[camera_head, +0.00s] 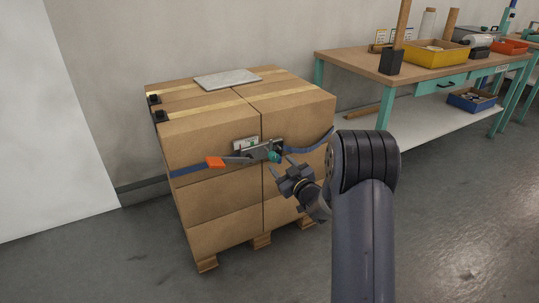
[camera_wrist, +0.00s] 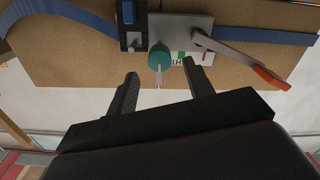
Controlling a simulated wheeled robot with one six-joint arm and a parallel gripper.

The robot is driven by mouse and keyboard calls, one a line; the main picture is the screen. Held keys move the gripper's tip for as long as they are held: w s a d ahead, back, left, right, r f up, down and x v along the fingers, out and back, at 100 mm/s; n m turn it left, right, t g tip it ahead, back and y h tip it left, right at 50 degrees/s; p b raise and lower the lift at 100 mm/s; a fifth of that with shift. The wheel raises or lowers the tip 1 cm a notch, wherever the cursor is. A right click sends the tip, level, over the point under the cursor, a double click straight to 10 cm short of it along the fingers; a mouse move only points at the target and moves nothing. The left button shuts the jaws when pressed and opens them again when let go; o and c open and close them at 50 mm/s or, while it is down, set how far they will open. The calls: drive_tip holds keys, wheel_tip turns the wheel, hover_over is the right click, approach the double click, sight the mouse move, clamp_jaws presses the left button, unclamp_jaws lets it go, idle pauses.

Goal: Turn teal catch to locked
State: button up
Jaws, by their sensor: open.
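The teal catch (camera_head: 273,156) is a small round knob on the metal ratchet buckle (camera_head: 258,151), on the front of the stacked cartons. In the wrist view the teal catch (camera_wrist: 160,56) sits at the lower edge of the buckle plate (camera_wrist: 178,30), with a small pale pointer toward me. My gripper (camera_head: 278,173) is open and empty, just in front of and below the catch. In the wrist view its two fingers (camera_wrist: 168,82) point toward the buckle, with the catch between their lines and slightly beyond the tips. I see no contact.
An orange-tipped lever (camera_head: 215,162) sticks out left of the buckle, and a blue strap (camera_head: 310,144) runs around the cartons (camera_head: 215,192) on a pallet. A workbench (camera_head: 370,62) with bins stands at the right. The floor in front is clear.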

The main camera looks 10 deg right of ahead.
sight(275, 159)
drive_tip(key=b+x, duration=0.1)
drive_tip(key=x, duration=0.6)
drive_tip(key=shift+w+a+f, duration=0.1)
drive_tip(key=shift+w, duration=0.25)
drive_tip(key=c, duration=1)
drive_tip(key=shift+o, duration=0.2)
